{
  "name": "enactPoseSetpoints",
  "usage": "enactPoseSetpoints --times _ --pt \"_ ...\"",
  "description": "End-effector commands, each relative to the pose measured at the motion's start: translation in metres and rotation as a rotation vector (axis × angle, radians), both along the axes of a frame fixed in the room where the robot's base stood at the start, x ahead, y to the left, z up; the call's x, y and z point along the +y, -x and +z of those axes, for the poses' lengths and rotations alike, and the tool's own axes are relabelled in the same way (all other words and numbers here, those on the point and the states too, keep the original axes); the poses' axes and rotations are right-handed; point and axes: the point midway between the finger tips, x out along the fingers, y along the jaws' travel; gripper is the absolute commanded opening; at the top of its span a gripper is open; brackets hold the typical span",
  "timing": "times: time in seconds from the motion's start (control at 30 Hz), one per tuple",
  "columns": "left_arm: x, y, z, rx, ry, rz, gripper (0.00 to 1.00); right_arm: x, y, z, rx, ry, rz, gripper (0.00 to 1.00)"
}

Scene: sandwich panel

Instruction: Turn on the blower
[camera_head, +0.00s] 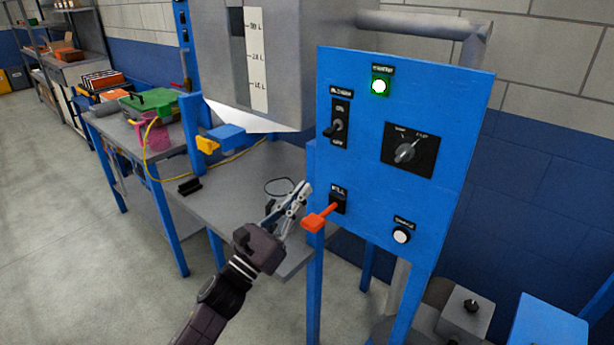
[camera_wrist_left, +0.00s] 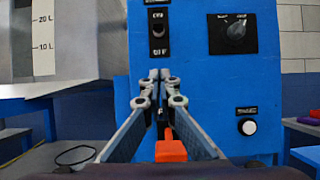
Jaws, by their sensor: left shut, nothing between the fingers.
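The blue control panel (camera_head: 455,115) stands at the right in the head view. The blower switch (camera_head: 336,128) is a toggle on a black plate at its upper left, marked on above and off below; its lever seems to point down. It also shows in the left wrist view (camera_wrist_left: 158,32), above my fingertips. My left gripper (camera_head: 303,189) is shut and empty, in front of the panel's lower left, below the switch and apart from it. The orange-red kill handle (camera_head: 318,218) sticks out close beside the fingers. My right gripper is not in view.
A lit green button (camera_head: 380,86), a rotary knob (camera_head: 405,152) and a white button (camera_head: 402,235) are also on the panel. A grey hopper (camera_head: 285,60) hangs left of it, above a grey table (camera_head: 225,195). Open floor lies at the left.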

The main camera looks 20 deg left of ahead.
Motion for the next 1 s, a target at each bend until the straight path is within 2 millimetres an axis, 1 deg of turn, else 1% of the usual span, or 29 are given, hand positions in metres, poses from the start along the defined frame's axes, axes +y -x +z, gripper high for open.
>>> enactPoseSetpoints --times 0.03,0.47,0.5,0.7,0.83,1.0 --pt "-0.002 -0.007 0.008 -0.003 0.002 0.000 0.00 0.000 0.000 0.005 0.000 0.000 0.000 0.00" --pt "-0.028 -0.077 0.045 -0.001 0.002 -0.001 0.00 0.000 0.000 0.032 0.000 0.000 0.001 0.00" --pt "-0.026 -0.072 0.053 -0.001 -0.001 0.000 0.00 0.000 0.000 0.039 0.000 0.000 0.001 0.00" --pt "-0.024 -0.067 0.073 0.000 0.001 0.000 0.00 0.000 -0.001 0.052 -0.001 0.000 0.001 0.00" --pt "-0.024 -0.066 0.077 0.000 0.000 0.000 0.00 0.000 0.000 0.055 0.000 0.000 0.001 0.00" --pt "-0.024 -0.065 0.078 0.000 0.001 0.000 0.00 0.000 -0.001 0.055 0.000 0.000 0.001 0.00"
